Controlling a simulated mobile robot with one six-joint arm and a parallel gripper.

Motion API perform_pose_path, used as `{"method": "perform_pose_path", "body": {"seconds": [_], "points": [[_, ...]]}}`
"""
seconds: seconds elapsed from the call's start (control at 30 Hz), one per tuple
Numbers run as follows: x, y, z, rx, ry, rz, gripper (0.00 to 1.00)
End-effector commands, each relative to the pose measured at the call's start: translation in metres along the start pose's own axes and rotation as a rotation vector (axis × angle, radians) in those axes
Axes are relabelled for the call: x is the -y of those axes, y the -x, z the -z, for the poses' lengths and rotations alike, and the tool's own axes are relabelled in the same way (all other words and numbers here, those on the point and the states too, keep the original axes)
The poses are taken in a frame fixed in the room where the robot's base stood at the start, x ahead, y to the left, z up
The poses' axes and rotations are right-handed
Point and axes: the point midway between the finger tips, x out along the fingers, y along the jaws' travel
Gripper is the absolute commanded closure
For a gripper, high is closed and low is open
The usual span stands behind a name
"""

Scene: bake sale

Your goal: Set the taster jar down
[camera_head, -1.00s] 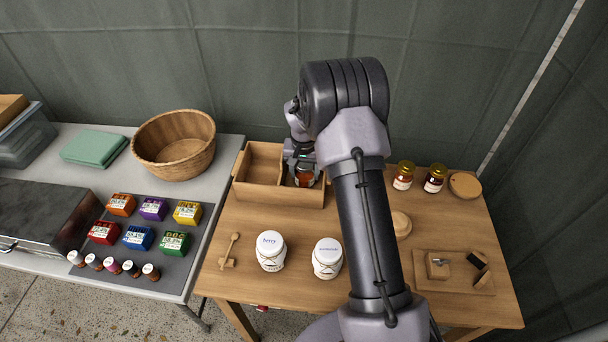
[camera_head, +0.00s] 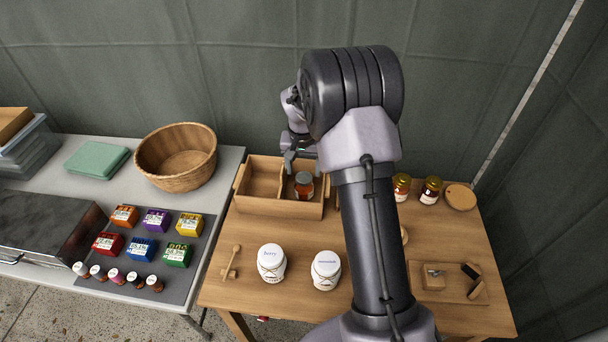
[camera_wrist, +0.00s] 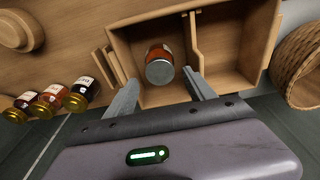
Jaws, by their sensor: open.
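The taster jar (camera_head: 304,185), a small jar with amber-red contents and a silver lid, stands in the right compartment of the wooden divided box (camera_head: 275,208). In the wrist view the jar (camera_wrist: 159,66) shows lid towards the camera, apart from the fingers. My gripper (camera_wrist: 160,98) is open and empty, with its fingers either side of the jar's line and back from it. In the head view my gripper (camera_head: 302,162) is above the rear of the box, clear of the jar.
Gold-lidded jars (camera_head: 431,190) and a round wooden piece (camera_head: 460,197) are at the right. A wicker basket (camera_head: 176,158) is on the left table. The box's left compartment (camera_head: 259,181) is empty.

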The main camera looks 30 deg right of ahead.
Motion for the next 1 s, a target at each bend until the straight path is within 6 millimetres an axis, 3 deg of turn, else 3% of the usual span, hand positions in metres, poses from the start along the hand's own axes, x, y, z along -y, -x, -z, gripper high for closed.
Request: {"method": "perform_pose_path", "body": {"seconds": [0.03,0.23,0.27,0.33,0.37,0.4,0.5,0.6,0.7,0.8,0.9,1.0], "points": [[0.000,0.014,0.001,-0.001,0.001,0.000,0.37],[0.003,0.044,-0.003,-0.008,0.003,0.007,0.37],[0.005,0.055,-0.006,-0.014,0.006,0.014,0.37],[0.013,0.095,-0.022,-0.038,0.017,0.043,0.37],[0.017,0.117,-0.034,-0.052,0.024,0.060,0.37],[0.021,0.146,-0.052,-0.069,0.035,0.085,0.37],[0.025,0.210,-0.110,-0.111,0.064,0.154,0.37],[0.022,0.255,-0.174,-0.151,0.095,0.226,0.37],[0.013,0.279,-0.236,-0.185,0.127,0.297,0.37],[0.003,0.286,-0.283,-0.210,0.154,0.354,0.37],[-0.003,0.284,-0.312,-0.223,0.171,0.391,0.37],[-0.006,0.282,-0.324,-0.228,0.178,0.407,0.37]]}}
